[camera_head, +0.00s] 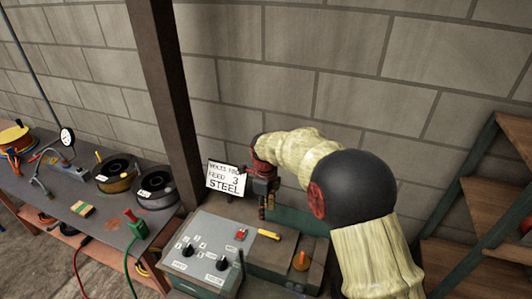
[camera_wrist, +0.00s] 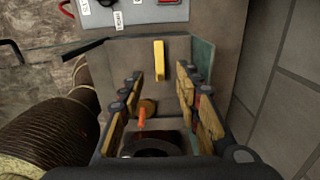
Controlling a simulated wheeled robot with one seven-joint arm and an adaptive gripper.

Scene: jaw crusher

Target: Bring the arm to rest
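My arm, in a pale yellow sleeve with a dark round joint, reaches in from the lower right in the head view. My gripper (camera_head: 263,207) points down at its end, above the back of a grey machine box (camera_head: 262,258). In the wrist view my gripper (camera_wrist: 161,78) is open, its two fingers well apart with nothing between their pads. Beyond the fingers are a yellow handle (camera_wrist: 159,60) and an orange knob (camera_wrist: 142,118) on the box. The handle (camera_head: 269,234) and knob (camera_head: 301,260) also show in the head view.
A control panel (camera_head: 205,250) with black knobs and a red switch adjoins the box. A lettered sign (camera_head: 226,179) stands behind it. A post (camera_head: 172,90) rises to the left, beside a bench (camera_head: 90,215) with spools. A block wall is behind; shelves (camera_head: 475,195) stand right.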

